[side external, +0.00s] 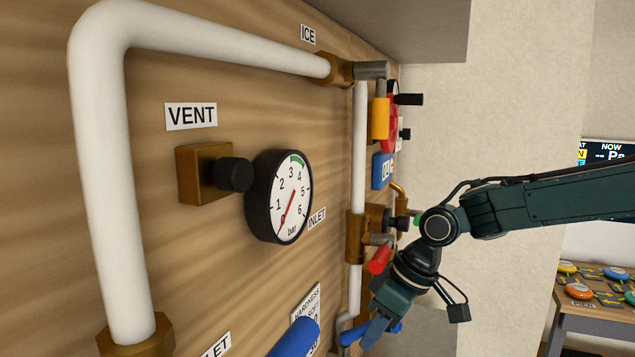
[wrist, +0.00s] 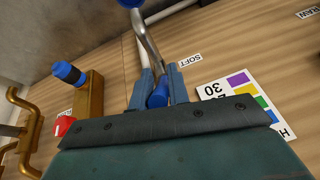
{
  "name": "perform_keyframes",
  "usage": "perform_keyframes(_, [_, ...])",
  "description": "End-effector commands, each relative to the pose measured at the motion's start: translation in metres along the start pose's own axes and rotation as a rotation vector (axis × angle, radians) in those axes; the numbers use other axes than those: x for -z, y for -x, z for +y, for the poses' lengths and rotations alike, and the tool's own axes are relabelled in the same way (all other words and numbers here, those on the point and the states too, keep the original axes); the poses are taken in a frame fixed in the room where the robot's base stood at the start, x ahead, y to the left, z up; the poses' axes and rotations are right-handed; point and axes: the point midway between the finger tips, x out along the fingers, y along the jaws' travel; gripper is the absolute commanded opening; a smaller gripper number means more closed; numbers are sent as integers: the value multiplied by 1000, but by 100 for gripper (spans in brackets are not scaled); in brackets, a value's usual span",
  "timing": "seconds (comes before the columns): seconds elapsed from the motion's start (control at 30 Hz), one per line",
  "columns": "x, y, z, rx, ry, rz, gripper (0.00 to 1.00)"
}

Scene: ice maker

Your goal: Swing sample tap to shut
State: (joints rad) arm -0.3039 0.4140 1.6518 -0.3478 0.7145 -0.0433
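A small blue handle (wrist: 158,96) sits between the two fingers of my gripper (wrist: 160,84) in the wrist view. Both fingers lie close against it and look shut on it. A bent grey metal rod (wrist: 148,42) runs up from the handle towards a blue part at the top edge. No label reading "sample" is legible, so I cannot confirm that this is the sample tap. In the side external view my gripper (side external: 372,332) points down at the panel's lower right. A blue lever (side external: 393,328) shows partly behind its fingers.
A red handle (side external: 379,260) and brass valve (side external: 355,238) are close above my gripper. A yellow handle (side external: 380,119) is higher up. A gauge (side external: 279,197), vent valve (side external: 205,173) and white pipe (side external: 98,170) are left. A hardness colour card (wrist: 240,100) is right of my fingers.

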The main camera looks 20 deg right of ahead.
Motion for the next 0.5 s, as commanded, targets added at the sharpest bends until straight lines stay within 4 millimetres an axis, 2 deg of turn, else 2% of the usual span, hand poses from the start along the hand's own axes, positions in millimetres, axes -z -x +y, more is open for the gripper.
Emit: perform_keyframes(0.5, [-3, -1, 0, 10, 5, 48, 0])
